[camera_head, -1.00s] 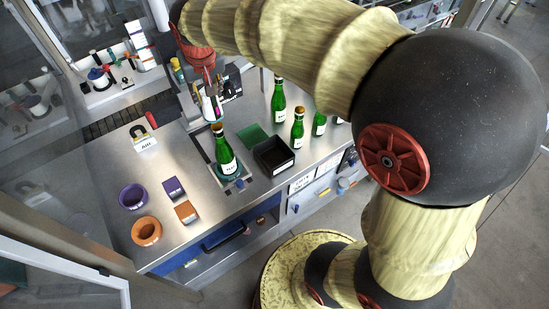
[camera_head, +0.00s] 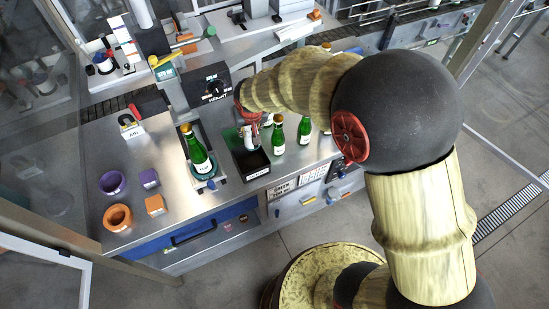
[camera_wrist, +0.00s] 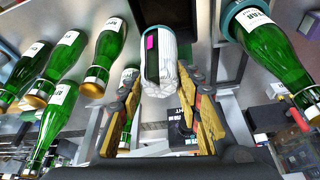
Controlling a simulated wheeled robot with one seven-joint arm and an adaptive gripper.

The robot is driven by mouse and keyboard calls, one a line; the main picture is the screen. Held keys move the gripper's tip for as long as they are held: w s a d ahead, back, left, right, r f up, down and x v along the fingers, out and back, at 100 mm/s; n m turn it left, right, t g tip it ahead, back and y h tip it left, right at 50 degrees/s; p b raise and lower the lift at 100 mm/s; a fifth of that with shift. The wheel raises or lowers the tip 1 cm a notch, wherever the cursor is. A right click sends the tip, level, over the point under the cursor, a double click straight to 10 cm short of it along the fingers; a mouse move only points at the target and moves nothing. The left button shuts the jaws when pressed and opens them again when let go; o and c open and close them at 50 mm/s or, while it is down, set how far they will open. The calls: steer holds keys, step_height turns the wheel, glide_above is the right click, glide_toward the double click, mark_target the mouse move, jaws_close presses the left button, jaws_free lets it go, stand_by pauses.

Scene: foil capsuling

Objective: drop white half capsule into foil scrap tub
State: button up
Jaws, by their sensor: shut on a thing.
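The white half capsule (camera_wrist: 168,62) shows in the wrist view, with a black and pink patch on its side and a crinkled end. My gripper (camera_wrist: 172,88) is shut on it; the fingers stand on either side. In the head view my gripper (camera_head: 250,134) is over the back part of a black open tub (camera_head: 251,176) with a white label too small to read; I take it as the foil scrap tub. Its dark inside also shows at the top of the wrist view (camera_wrist: 193,14), beyond the capsule. The capsule appears above the tub, not resting in it.
A green bottle (camera_head: 197,152) stands in a holder left of the tub. Several more green bottles (camera_head: 278,138) stand close on its right. Purple (camera_head: 113,183) and orange (camera_head: 118,218) bowls and small purple and orange blocks sit on the left.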

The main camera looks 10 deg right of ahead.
steer(key=shift+d+f, duration=0.2)
steer(key=shift+f, duration=0.2)
step_height(320, 180, down, 6)
steer(key=b, duration=0.2)
steer(key=shift+a+r+b, duration=0.1)
steer(key=shift+r+b, duration=0.1)
steer(key=shift+b, duration=0.2)
steer(key=o, duration=0.7)
steer(key=shift+o, duration=0.2)
steer(key=shift+r, duration=0.15)
steer(key=v, duration=1.1)
steer(key=shift+s+r, duration=0.25)
steer(key=shift+r, duration=0.1)
